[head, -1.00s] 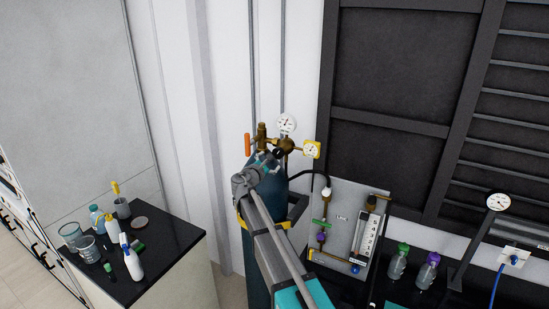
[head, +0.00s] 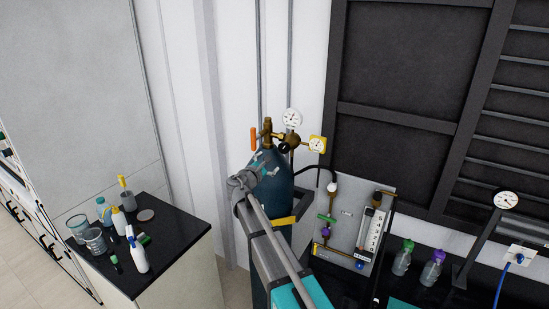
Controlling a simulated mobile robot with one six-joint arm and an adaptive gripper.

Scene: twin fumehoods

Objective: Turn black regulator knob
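The black regulator knob (head: 284,148) is a small dark round shape on the brass regulator (head: 270,134), at the top of a dark teal gas cylinder (head: 278,190). White and yellow-rimmed gauges stand beside it. My grey arm reaches up from the bottom, in front of the cylinder. My gripper (head: 266,165) is small and partly lost against the cylinder's shoulder, below and left of the knob. It appears apart from the knob. Its finger opening is not clear.
An orange handle (head: 254,139) is left of the regulator. A flow panel (head: 346,222) with tubing stands right of the cylinder. A black-topped bench (head: 180,236) with bottles and beakers is at left. Capped bottles (head: 402,260) stand at lower right.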

